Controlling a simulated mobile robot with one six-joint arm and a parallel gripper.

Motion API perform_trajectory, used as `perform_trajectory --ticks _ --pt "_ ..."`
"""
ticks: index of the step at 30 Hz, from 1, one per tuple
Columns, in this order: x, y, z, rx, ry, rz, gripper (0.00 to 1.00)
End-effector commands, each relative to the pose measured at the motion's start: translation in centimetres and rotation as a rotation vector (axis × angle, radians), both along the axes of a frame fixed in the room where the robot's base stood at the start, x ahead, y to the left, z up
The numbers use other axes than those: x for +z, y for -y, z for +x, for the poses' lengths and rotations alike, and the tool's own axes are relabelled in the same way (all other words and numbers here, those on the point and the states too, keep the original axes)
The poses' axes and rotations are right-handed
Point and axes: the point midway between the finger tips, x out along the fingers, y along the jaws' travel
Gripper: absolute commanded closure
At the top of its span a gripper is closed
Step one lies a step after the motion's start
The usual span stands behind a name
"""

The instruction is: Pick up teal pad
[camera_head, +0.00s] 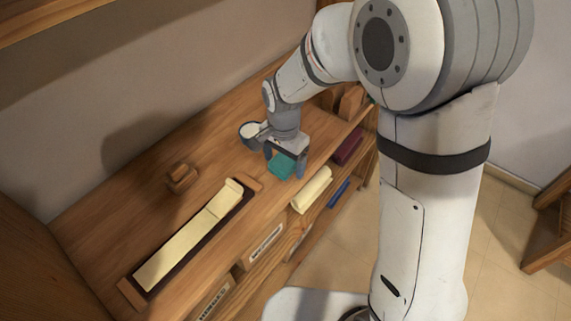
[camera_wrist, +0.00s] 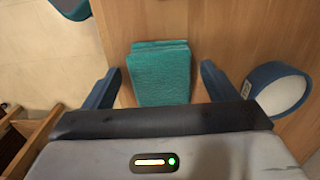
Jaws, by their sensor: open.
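The teal pad (camera_head: 280,165) lies on the wooden worktop near its front edge in the head view. In the wrist view the teal pad (camera_wrist: 160,74) sits between the two blue fingers and looks like a small textured block. My gripper (camera_head: 284,166) is open and points down over the pad, with a finger on each side. In the wrist view my gripper (camera_wrist: 158,82) shows gaps between both fingers and the pad. I cannot tell how far the fingertips are above the worktop.
Cream (camera_head: 312,190), maroon (camera_head: 348,146) and blue (camera_head: 339,193) items lie along the front.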

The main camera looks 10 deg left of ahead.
Motion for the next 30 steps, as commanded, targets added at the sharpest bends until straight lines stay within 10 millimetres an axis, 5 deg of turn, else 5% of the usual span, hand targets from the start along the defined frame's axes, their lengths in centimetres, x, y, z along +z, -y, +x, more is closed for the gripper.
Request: perform_trajectory --ticks 19,30 --pt "0.0 0.0 0.0 0.002 0.0 0.0 0.68" --pt "1.7 -0.1 0.0 0.002 0.004 0.002 0.68"
